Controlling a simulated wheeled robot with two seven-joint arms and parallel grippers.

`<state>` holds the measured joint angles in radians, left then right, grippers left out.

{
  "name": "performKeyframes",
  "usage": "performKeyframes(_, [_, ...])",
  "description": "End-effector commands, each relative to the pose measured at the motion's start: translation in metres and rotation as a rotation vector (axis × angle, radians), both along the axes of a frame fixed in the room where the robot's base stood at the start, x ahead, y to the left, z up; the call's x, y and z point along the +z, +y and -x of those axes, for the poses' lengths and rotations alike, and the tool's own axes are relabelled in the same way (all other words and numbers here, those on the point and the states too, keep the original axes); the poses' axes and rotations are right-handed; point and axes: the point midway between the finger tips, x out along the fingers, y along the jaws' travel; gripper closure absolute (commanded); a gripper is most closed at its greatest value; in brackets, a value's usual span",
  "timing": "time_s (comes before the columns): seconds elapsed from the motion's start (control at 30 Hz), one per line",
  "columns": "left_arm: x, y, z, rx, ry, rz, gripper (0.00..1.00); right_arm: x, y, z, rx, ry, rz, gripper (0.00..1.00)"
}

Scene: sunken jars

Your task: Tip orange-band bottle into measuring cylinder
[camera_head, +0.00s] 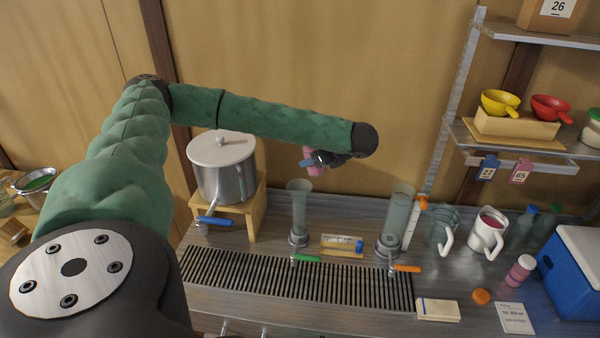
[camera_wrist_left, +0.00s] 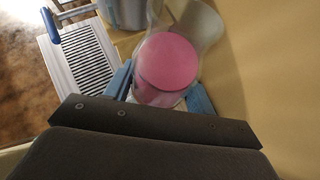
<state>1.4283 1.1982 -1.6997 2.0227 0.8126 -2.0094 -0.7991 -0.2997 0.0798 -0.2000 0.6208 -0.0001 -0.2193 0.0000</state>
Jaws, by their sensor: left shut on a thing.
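My left gripper (camera_head: 316,160) is shut on a bottle of pink contents (camera_head: 310,163), held in the air above the bench. The bottle also shows between the blue fingers in the left wrist view (camera_wrist_left: 166,66). No orange band can be made out on it; the fingers hide part of it. Two tall clear cylinders stand below: one (camera_head: 299,207) by a green-handled tap, under and slightly left of the bottle, and one (camera_head: 397,218) by an orange-handled tap, to the right. Which is the measuring cylinder I cannot tell. My right gripper is out of view.
A steel pot (camera_head: 223,175) stands on a wooden stand at left. A slotted drain (camera_head: 300,284) runs along the front.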

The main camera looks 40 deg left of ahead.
Motion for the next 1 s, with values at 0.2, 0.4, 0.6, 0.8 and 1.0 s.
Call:
performKeyframes(0.2, [-0.006,0.001,0.002,0.006,0.002,0.001,0.85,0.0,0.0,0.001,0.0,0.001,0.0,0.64])
performKeyframes(0.4, [-0.017,0.001,0.002,0.005,0.002,0.001,0.85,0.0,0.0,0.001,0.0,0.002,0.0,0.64])
performKeyframes(0.6, [-0.029,0.001,0.002,0.004,0.001,0.0,0.85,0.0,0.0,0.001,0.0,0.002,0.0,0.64])
performKeyframes(0.8, [-0.034,-0.002,0.001,0.001,0.001,0.018,0.85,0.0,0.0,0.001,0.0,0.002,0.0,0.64])
performKeyframes(1.0, [-0.038,-0.005,0.0,-0.002,0.002,0.037,0.85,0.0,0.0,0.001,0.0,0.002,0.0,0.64])
